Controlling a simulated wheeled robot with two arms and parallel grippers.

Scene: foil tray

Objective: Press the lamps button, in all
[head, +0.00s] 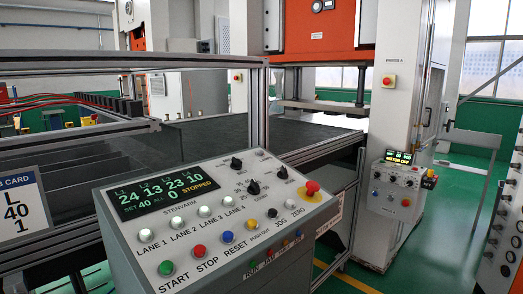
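A grey control panel (215,190) stands in front of me with its top sloping up. Its display (158,197) reads 24, 13, 23, 10, with "SET 40 ALL 0" and STOPPED. White round buttons or lamps marked LANE (176,223) run below it. Below those are a green START button (165,268), a red STOP button (199,250), a blue RESET button (227,238), a yellow button (252,224) with a small hard-to-read label, a black JOG button (272,212) and a white ZERO button (290,204). Neither gripper shows.
Black knobs (253,187) and a red mushroom button (312,188) stand on the panel's right. Small coloured lamps (268,254) line its front edge. A metal frame (258,105) rises behind. A second control box (397,180) is at right. Green floor (455,210) is open there.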

